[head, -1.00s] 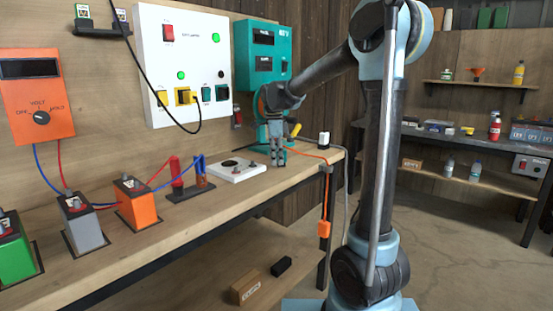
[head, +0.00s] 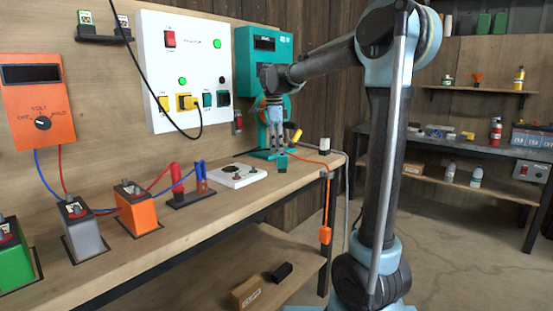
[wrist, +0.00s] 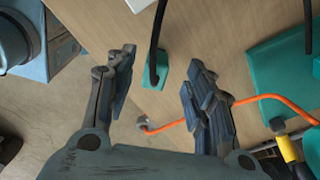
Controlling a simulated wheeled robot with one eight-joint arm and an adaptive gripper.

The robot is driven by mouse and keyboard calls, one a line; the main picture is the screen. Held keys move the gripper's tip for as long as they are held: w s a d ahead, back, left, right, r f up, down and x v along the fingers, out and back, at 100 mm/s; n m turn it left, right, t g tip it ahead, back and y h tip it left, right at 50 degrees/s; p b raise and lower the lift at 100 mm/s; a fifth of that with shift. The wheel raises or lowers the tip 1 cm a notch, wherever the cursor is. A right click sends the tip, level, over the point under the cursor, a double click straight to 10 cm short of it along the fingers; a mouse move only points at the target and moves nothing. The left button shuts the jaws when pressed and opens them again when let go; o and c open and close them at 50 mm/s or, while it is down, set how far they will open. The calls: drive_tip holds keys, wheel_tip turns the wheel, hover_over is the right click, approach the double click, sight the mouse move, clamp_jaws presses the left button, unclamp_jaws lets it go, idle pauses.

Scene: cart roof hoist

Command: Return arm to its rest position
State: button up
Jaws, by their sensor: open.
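My gripper (head: 277,150) hangs pointing down over the right end of the workbench (head: 215,205), in front of the teal machine (head: 247,60). In the wrist view my gripper (wrist: 160,90) has its two fingers spread, with nothing held between them. A small teal block (wrist: 160,72) with a black rod or cable rising from it shows in the gap, lower down on the wood. I cannot tell how far the fingertips are above it.
An orange cable (wrist: 265,97) crosses near the right finger. A yellow-handled lever (wrist: 289,148) is close by on the right. A white plate (head: 238,179) lies left of my gripper. A white panel (head: 180,60) with a yellow plug (head: 184,102) stands behind. Open floor (head: 450,240) lies right.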

wheel_tip(320, 180, up, 4)
drive_tip(key=s+d+f+n+t, duration=0.1)
drive_tip(key=s+d+f+n, duration=0.35)
drive_tip(key=s+d, duration=0.35)
drive_tip(key=s+d+f+n, duration=0.4)
drive_tip(key=s+d+f, duration=0.1)
drive_tip(key=s+d, duration=0.4)
drive_tip(key=s+d+f+n, duration=0.3)
drive_tip(key=s+f+n, duration=0.1)
drive_tip(key=s+f, duration=0.3)
drive_tip(key=s+d+f+n+t, duration=0.1)
drive_tip(key=s+d+f+n, duration=0.2)
drive_tip(key=s+f, duration=0.4)
wheel_tip(320, 180, down, 4)
drive_tip(key=shift+s+d+r+n+y, duration=0.15)
drive_tip(key=shift+s+n+y, duration=0.15)
drive_tip(key=shift+n, duration=0.35)
drive_tip(key=shift+w+f, duration=0.25)
drive_tip(key=shift+w, duration=0.2)
